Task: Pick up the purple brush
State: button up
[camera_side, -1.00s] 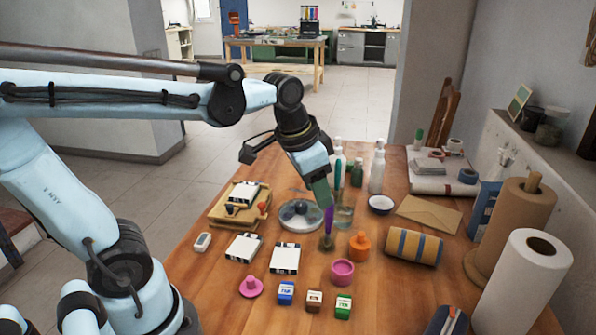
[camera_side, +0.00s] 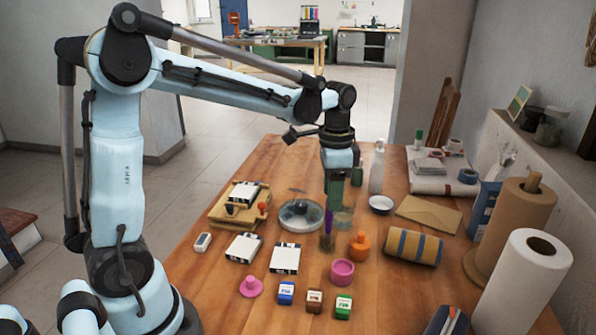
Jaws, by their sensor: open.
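The purple brush (camera_side: 328,222) stands upright near the middle of the table, its purple handle up and its dark bristle end low. My gripper (camera_side: 337,203) points straight down over the same spot. Its open jaws overlap the upper part of the handle in this view. I cannot tell whether the handle is between the fingers or in front of them. The fingertips are small and partly merge with the items behind.
A clear jar (camera_side: 343,220) stands close to the right of the brush, a round glass dish (camera_side: 301,214) to its left. Bare wood (camera_side: 195,270) lies at the left.

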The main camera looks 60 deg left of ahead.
aim_at(328, 231)
jog(key=shift+s+f, duration=0.15)
jog(key=shift+f, duration=1.6)
jog(key=shift+s+f, duration=0.1)
jog(key=shift+f, duration=1.65)
grip_shut()
